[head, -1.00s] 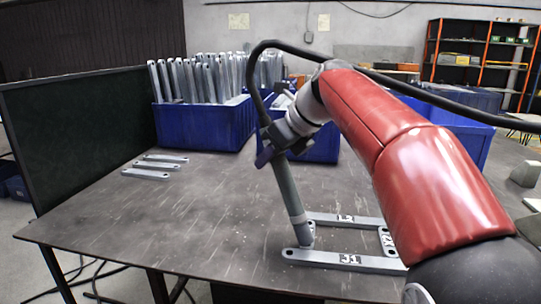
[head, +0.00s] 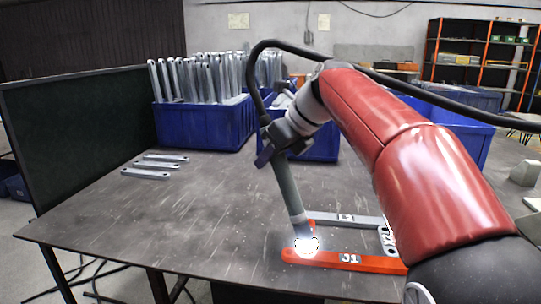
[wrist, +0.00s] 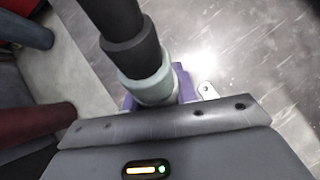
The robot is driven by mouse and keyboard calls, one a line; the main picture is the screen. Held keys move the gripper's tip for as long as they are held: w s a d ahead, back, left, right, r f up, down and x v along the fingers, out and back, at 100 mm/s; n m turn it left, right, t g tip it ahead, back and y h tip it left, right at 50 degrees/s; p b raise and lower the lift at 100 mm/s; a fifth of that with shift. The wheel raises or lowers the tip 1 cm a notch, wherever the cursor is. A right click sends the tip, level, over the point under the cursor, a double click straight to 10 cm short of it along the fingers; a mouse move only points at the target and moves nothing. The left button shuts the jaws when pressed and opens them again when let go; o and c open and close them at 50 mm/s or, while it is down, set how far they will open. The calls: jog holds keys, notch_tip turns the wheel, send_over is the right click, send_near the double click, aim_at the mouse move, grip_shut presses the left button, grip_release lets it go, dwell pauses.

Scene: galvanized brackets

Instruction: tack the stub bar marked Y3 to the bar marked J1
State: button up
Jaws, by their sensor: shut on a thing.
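My gripper (head: 272,152) is shut on a grey, rod-like welding torch (head: 288,190), which slants down to the table. A bright white glow (head: 306,245) sits at the torch tip, by the left end of the bar marked J1 (head: 345,260). That bar lies flat at the front and looks orange. A small orange piece (head: 313,225) shows just behind the torch, possibly the stub bar Y3; its mark is hidden. In the wrist view the torch (wrist: 148,75) runs down past the gripper edge, and its tip is hidden.
A grey bar (head: 350,219) lies behind J1, and a short marked bar (head: 386,240) joins them at the right. Loose bars (head: 150,174) lie at the left. Blue bins (head: 205,126) stand at the back. A dark screen (head: 75,130) edges the left. The left middle of the table is clear.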

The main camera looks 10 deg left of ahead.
dwell(0.4)
notch_tip(320, 180, up, 3)
jog(key=p, duration=0.4)
jog(key=shift+r, duration=1)
